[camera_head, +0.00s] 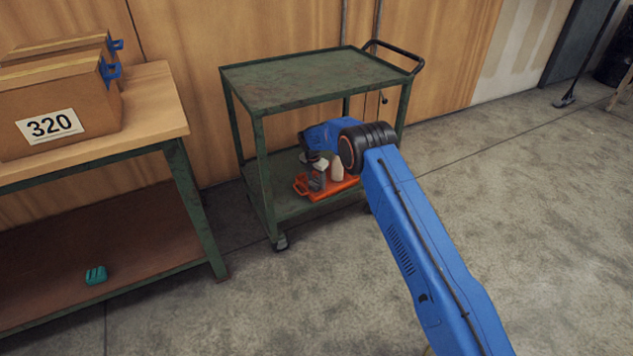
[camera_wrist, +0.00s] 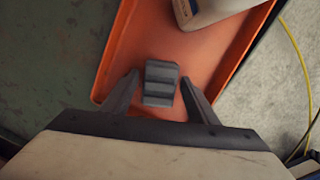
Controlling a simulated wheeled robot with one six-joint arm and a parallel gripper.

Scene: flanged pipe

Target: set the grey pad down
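The grey pad (camera_wrist: 160,83) is a small ridged block. In the wrist view it lies on the floor of an orange tray (camera_wrist: 122,60), near one end. My gripper (camera_wrist: 159,88) is open, with one finger on each side of the pad and a visible gap to each. In the head view, my arm reaches into the green cart, and my gripper (camera_head: 316,181) is low over the orange tray (camera_head: 347,190) on the cart's lower shelf. I cannot make out the pad clearly there.
A white bottle (camera_wrist: 217,10) stands in the tray beyond the pad. The green cart's top shelf (camera_head: 310,80) is empty and sits above my wrist. A workbench (camera_head: 150,110) with cardboard boxes (camera_head: 60,110) is at left, with a teal object (camera_head: 96,275) on its lower shelf.

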